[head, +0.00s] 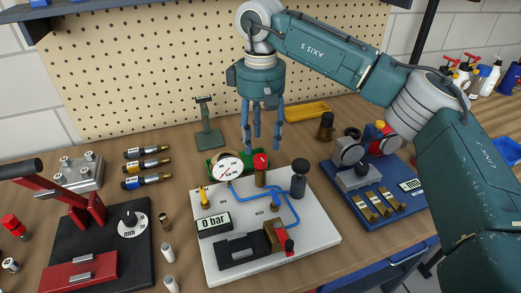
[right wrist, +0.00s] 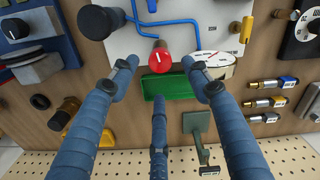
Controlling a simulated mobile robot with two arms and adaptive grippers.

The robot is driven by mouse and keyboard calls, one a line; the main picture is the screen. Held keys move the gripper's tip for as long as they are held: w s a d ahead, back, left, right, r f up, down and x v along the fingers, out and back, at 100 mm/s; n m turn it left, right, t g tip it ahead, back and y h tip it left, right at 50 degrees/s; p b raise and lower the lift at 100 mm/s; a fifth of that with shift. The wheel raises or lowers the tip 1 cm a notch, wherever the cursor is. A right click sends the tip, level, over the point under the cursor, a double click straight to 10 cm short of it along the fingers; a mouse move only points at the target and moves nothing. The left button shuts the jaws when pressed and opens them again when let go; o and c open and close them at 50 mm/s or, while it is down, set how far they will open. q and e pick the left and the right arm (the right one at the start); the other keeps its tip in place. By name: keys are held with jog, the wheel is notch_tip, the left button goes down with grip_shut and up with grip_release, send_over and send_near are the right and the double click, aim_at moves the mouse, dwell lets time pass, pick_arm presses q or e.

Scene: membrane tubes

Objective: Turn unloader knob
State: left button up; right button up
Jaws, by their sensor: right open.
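A white test board (head: 320,236) lies on the wooden bench. A red knob (head: 261,160) with a white pointer mark stands on a brass body near its back edge; it also shows in the right wrist view (right wrist: 160,60). A black knob (head: 299,166) stands to its right, a round gauge (head: 228,168) to its left. A display (head: 214,222) reads 0 bar. My right gripper (head: 262,144) points down with its fingers spread and empty, above and slightly behind the red knob. In the right wrist view, the red knob shows between the fingertips. I cannot tell which knob is the unloader.
A green tray (head: 212,160) lies behind the board. A blue fixture (head: 400,206) stands to the right, a red-lever press (head: 90,215) to the left. A green stand (head: 208,138) and brass fittings (head: 146,165) are behind. A pegboard (head: 150,70) closes the back.

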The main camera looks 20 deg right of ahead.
aim_at(261, 157)
notch_tip(261, 157, up, 6)
jog(key=shift+r, duration=0.25)
